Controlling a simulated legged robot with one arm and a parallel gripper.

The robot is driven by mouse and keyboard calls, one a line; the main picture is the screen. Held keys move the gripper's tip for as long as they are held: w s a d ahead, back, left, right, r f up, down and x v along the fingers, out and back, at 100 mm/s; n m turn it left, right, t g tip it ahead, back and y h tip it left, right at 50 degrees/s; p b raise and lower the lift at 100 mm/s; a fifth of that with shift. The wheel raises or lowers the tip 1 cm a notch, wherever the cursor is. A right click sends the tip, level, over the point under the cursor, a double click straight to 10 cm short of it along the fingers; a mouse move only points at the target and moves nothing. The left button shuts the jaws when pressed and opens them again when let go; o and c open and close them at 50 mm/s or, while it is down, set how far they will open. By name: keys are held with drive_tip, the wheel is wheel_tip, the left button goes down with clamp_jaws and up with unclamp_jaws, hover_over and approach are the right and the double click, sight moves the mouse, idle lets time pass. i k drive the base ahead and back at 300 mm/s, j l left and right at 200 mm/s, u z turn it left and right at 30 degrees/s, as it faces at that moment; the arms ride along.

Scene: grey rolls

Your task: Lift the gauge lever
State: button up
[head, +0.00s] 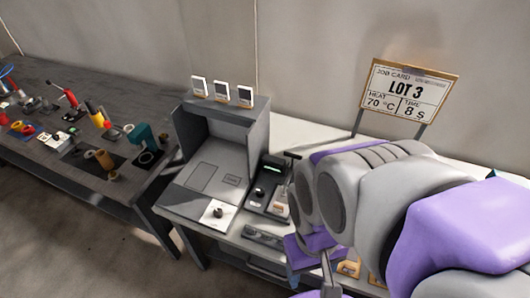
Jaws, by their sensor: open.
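A small dark gauge unit (268,187) with a green-lit display and a round knob stands on the light bench, right of the grey open-fronted box. A black T-shaped bar (292,156) on a thin upright stem shows at its right side; it looks like the gauge lever. My purple and grey arm comes in from the right and covers the bench beside the gauge. My gripper (308,272) is low in front of the bench, partly hidden by my arm. It is open, and I see nothing held in it. It appears apart from the lever.
The grey box (222,130) carries several small white cards on top. A white plate with a dark knob (217,212) lies at its front. A job card sign (408,92) reads LOT 3, 70 °C, 8 s. A dark table (60,100) with several tools stands left.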

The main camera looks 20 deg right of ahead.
sight(293, 156)
drive_tip(key=i+j, duration=0.15)
drive_tip(key=j, duration=0.2)
drive_tip(key=i+j+z, duration=0.1)
drive_tip(key=j, duration=0.3)
drive_tip(key=i+j, duration=0.2)
drive_tip(key=j, duration=0.15)
